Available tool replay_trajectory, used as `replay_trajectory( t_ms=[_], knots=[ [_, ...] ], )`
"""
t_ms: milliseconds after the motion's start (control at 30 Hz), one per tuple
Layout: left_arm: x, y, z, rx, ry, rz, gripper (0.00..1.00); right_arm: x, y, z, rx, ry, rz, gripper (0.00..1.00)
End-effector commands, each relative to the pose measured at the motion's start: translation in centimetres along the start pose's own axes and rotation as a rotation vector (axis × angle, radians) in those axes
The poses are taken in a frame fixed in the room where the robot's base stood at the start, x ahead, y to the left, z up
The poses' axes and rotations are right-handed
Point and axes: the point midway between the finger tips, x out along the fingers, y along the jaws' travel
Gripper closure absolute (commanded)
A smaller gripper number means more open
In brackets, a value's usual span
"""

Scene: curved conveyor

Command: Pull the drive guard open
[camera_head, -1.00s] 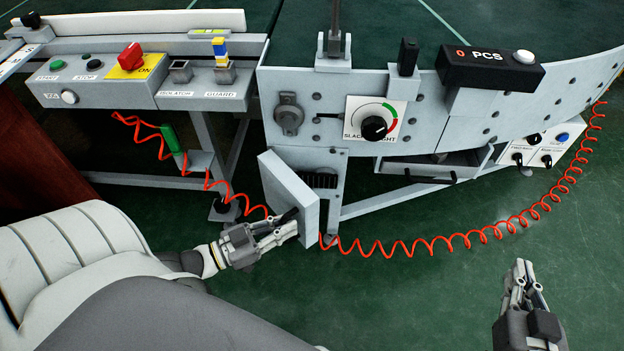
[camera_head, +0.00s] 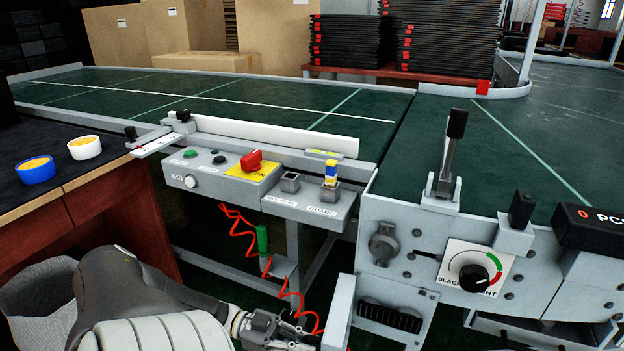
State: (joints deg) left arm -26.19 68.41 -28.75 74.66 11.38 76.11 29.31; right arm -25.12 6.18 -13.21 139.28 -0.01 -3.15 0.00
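The drive guard (camera_head: 338,318) is a light grey panel at the bottom of the head view, seen nearly edge-on. It stands swung out from the grey conveyor housing, and dark ribbed drive parts (camera_head: 390,316) show to its right. Its lower part is cut off by the frame. My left gripper (camera_head: 302,332) is at the panel's left side, by its handle side. The fingertips are partly hidden and dark, so I cannot tell whether they close on the handle. My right gripper is out of view.
A control box (camera_head: 225,172) with a red knob (camera_head: 252,160) is above my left arm. A red coiled cable (camera_head: 283,285) hangs near the gripper. A slack dial (camera_head: 473,278) and an upright lever (camera_head: 450,150) are right. A wooden bench (camera_head: 85,205) is left.

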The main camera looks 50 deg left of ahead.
Motion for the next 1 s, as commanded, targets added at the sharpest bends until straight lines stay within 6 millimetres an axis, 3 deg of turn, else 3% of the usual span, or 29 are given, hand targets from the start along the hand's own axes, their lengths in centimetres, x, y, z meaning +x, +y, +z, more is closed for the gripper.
replay_trajectory(
  t_ms=[400,433,600,1000],
  knots=[
    [-0.20,0.03,0.14,-0.004,-0.004,-0.001,1.00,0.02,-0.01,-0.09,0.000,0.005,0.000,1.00],
    [-0.20,0.03,0.14,-0.004,-0.004,-0.001,0.88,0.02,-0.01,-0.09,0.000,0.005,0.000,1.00],
    [-0.17,0.00,0.10,-0.002,-0.003,-0.002,0.66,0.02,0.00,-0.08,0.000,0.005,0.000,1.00],
    [-0.77,-0.07,0.10,-0.001,-0.003,-0.003,0.66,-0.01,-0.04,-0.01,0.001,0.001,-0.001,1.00]
  ],
)
